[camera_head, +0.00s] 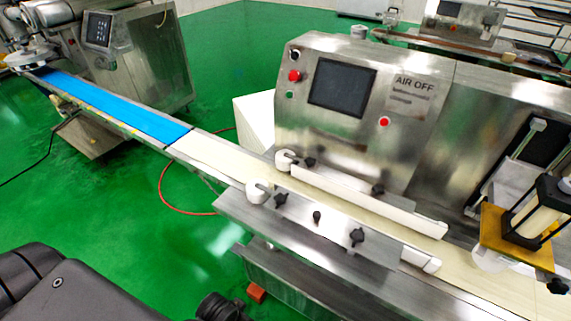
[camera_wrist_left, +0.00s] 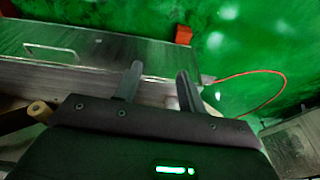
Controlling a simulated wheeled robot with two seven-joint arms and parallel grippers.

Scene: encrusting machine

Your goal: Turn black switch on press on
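The press is a stainless steel machine (camera_head: 430,110) with a slanted control panel in the middle of the head view. A small black round switch (camera_head: 295,55) sits at the panel's upper left, above a red button (camera_head: 294,76) and a green button (camera_head: 290,94). Which way the switch is turned is too small to tell. My left gripper (camera_wrist_left: 157,85) shows in the left wrist view with its two fingers apart and nothing between them. It is down near a metal edge of the machinery, away from the panel. My right gripper is not in view.
A dark screen (camera_head: 342,85) and another red button (camera_head: 384,121) are on the panel. A conveyor with white guide rails (camera_head: 360,197) and black knobs runs in front of it. A blue belt (camera_head: 120,108) extends left. Green floor (camera_head: 225,50) is open beyond.

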